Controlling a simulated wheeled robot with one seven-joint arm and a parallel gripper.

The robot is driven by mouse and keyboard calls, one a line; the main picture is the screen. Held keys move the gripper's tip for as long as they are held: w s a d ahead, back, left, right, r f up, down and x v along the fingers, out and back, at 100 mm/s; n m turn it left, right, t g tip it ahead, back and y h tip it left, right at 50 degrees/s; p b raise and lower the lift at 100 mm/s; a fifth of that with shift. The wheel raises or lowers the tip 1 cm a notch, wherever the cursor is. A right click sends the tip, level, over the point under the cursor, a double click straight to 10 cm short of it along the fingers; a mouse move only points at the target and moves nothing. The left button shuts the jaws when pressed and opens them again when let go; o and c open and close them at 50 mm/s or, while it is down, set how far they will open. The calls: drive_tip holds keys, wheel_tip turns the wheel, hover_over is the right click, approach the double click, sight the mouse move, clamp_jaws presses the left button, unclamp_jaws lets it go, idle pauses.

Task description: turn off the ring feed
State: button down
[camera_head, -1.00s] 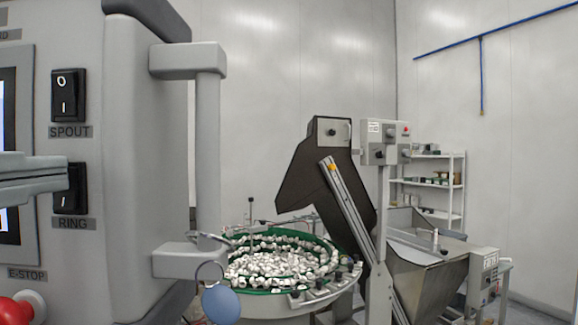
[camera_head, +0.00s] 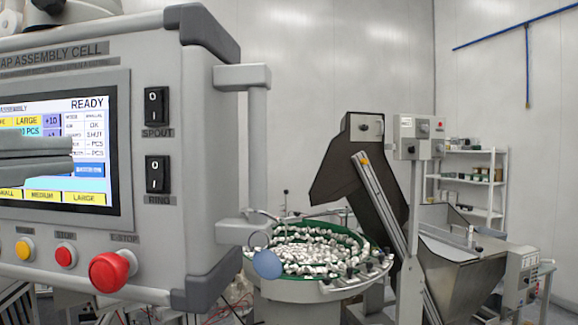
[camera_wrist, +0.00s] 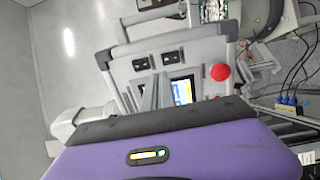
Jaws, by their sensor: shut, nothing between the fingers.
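The RING rocker switch (camera_head: 158,175) is black, with O at its top and I at its bottom. It sits on the grey control panel (camera_head: 215,150), right of the screen and below the SPOUT switch (camera_head: 157,107). I cannot tell for sure which half of it is pressed in. My gripper (camera_head: 72,145) is shut and empty in front of the screen, left of the RING switch and apart from it in the picture. In the wrist view my gripper (camera_wrist: 155,79) points at the panel, and the RING switch (camera_wrist: 172,57) shows uncovered beyond the fingertips.
The screen (camera_head: 90,105) reads READY and is partly hidden by my fingers. A red E-stop knob (camera_head: 109,271) sticks out below it. A handle (camera_head: 257,150) with a blue tag stands at the panel's right. A bowl feeder (camera_head: 300,285) full of caps stands behind.

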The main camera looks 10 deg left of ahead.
drive_tip(key=shift+s+d+r+b, duration=0.1)
drive_tip(key=shift+s+r+b, duration=0.1)
drive_tip(key=shift+s, duration=0.95)
drive_tip(key=shift+s+d+r+b, duration=0.1)
drive_tip(key=shift+s+r+b, duration=0.05)
drive_tip(key=shift+s, duration=1)
